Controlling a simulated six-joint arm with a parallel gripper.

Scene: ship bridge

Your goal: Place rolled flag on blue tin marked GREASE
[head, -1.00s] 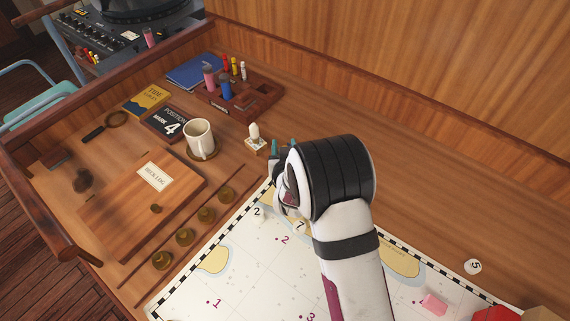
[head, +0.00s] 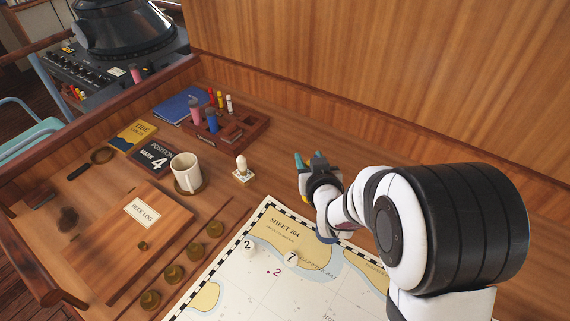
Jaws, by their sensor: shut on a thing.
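My gripper (head: 309,161) has teal fingertips and reaches over the desk just beyond the chart's far edge. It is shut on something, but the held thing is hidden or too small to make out. A pink roll (head: 195,111) and a blue roll (head: 212,121) stand upright in a wooden rack (head: 251,131) at the back left, apart from my gripper. I cannot tell whether either is the rolled flag. No blue tin marked GREASE is recognisable in view.
A mug (head: 186,171), books (head: 153,155), deck log (head: 130,245) and several brass weights (head: 172,275) lie farther left. Chart (head: 245,285) covers the front. Wooden wall (head: 400,70) rises behind.

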